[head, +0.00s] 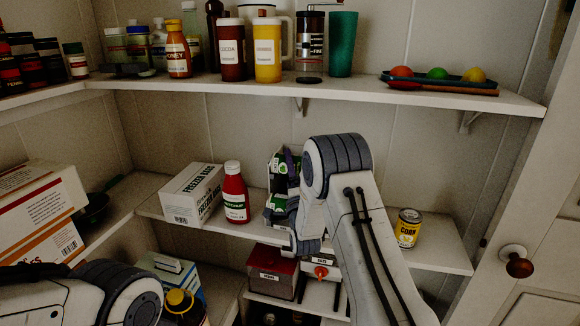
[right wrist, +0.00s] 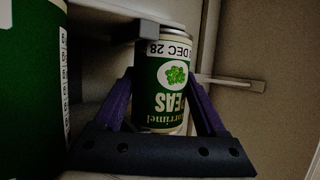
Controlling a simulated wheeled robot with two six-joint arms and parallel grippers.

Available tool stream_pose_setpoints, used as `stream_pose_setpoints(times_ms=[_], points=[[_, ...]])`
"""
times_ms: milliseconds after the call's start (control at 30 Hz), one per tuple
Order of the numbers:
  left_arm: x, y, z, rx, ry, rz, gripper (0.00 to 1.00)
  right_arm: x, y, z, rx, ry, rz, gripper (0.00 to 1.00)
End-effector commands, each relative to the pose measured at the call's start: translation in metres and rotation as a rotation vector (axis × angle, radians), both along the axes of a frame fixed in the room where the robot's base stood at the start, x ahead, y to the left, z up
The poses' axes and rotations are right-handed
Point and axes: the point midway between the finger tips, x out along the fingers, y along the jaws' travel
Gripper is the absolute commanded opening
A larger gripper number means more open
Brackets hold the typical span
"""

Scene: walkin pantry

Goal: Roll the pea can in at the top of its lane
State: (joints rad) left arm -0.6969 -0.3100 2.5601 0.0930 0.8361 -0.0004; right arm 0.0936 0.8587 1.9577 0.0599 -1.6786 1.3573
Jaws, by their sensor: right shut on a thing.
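The pea can (right wrist: 163,85), green with a white label and a pea picture, stands between the purple fingers of my right gripper (right wrist: 160,105). The gripper is shut on it; its lettering shows upside down in the right wrist view. In the head view my right gripper (head: 289,168) is at the middle shelf, right of the ketchup bottle, with green labels (head: 278,204) just below it. My arm hides much of this spot, and I cannot make out the lane clearly. A larger-looking green can (right wrist: 32,90) is at the left of the wrist view. My left gripper is out of view.
A ketchup bottle (head: 235,193) and a freezer bag box (head: 192,194) stand left of my right gripper. A corn can (head: 408,228) stands on the shelf to the right, with bare shelf (head: 445,252) beside it. The upper shelf (head: 350,94) overhangs.

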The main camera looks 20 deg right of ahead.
Motion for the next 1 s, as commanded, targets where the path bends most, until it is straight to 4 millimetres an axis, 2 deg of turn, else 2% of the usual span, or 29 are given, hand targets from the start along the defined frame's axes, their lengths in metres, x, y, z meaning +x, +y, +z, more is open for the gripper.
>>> stream_pose_setpoints(times_ms=[33, 67, 100, 133, 567, 667, 1000], points=[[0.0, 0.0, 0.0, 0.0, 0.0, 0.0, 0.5, 0.0, 0.0, 0.001, 0.0, -0.003, 0.0, 0.0], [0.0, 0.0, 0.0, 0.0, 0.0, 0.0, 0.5, 0.0, 0.0, 0.001, 0.0, -0.003, 0.0, 0.81], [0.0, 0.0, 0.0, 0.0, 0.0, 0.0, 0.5, 0.0, 0.0, 0.001, 0.0, -0.003, 0.0, 0.97], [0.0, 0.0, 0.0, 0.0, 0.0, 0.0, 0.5, 0.0, 0.0, 0.001, 0.0, -0.003, 0.0, 1.0], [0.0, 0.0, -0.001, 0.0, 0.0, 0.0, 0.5, -0.004, 0.001, -0.004, 0.001, 0.006, 0.0, 1.0], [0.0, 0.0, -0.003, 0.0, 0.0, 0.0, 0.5, -0.015, 0.003, -0.011, 0.001, 0.007, 0.001, 1.0], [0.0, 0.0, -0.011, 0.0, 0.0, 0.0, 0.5, -0.074, 0.012, -0.037, 0.0, 0.006, -0.001, 1.0]])
